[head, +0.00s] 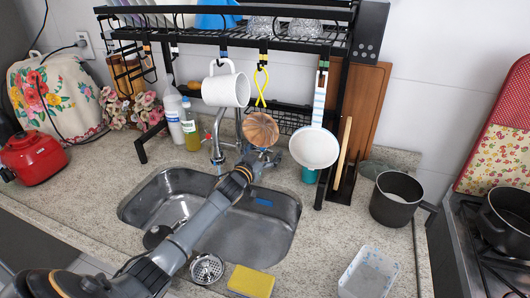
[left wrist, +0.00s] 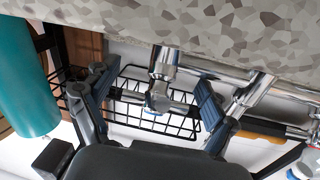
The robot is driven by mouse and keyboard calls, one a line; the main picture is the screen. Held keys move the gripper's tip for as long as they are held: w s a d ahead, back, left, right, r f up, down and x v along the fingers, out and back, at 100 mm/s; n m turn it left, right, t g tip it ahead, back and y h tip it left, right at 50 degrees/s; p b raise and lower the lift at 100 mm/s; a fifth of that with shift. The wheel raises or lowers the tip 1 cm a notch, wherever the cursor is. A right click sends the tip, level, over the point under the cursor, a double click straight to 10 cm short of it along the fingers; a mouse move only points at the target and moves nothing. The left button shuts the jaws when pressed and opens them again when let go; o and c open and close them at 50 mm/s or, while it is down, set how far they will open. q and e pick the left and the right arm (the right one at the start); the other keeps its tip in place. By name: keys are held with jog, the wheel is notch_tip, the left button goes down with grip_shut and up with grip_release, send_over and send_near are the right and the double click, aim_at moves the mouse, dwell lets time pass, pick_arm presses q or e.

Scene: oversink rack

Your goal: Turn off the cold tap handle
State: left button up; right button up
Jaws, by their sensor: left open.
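The chrome tap (head: 217,140) rises behind the steel sink in the head view, with a red mark on its left side. My left arm reaches across the sink, and my left gripper (head: 259,162) is at the right side of the tap, below a hanging copper-coloured utensil. In the left wrist view, my left gripper (left wrist: 150,95) is open, with one finger on each side of a chrome tap handle (left wrist: 158,98). Gaps show between the handle and both fingers. The gripper largely hides this handle in the head view. My right gripper is not in view.
A black rack (head: 230,38) stands over the sink (head: 285,212). A white mug (head: 226,90) and a white pan (head: 314,147) hang near my gripper. Bottles (head: 190,126) stand left of the tap. A teal object (left wrist: 25,90) is beside the fingers.

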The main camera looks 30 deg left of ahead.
pick_arm(q)
jog(key=c, duration=1.7)
jog(key=shift+r, duration=0.1)
jog(key=shift+r, duration=0.1)
